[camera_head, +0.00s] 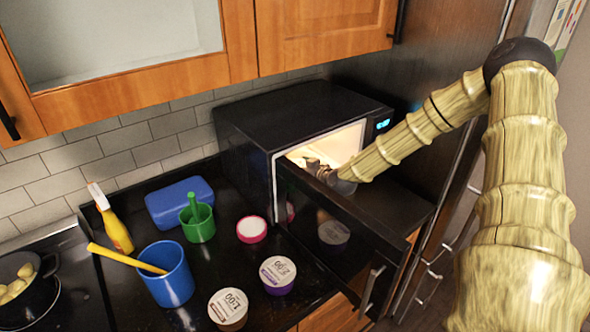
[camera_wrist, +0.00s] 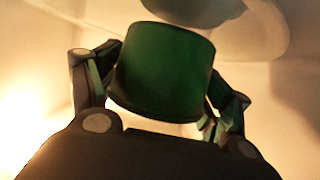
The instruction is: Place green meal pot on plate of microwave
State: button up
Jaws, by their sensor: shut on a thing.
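The green meal pot (camera_wrist: 165,72) is between the two fingers of my gripper (camera_wrist: 160,95) in the wrist view, and the gripper is shut on it. It looks tilted in that view. The microwave (camera_head: 300,115) stands open and lit, and my gripper (camera_head: 318,168) reaches inside its cavity in the head view. A pale round plate (camera_wrist: 235,38) shows beyond the pot in the wrist view. I cannot tell whether the pot touches the plate. The pot is not clearly visible in the head view.
The open microwave door (camera_head: 345,225) juts forward beside my arm. On the counter left of it are a purple-rimmed tub (camera_head: 278,274), a brown tub (camera_head: 228,308), a pink-rimmed tub (camera_head: 251,229), a green cup (camera_head: 199,228), a blue mug (camera_head: 168,275) and a blue box (camera_head: 178,202).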

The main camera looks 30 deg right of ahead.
jog(key=shift+w+a+f+p, duration=0.1)
jog(key=shift+w+f+p, duration=0.1)
jog(key=shift+f+p, duration=0.15)
jog(key=shift+f, duration=0.15)
jog(key=o, duration=1.4)
jog(key=shift+r, duration=0.2)
jog(key=shift+b+v, duration=1)
jog(key=shift+v, duration=5)
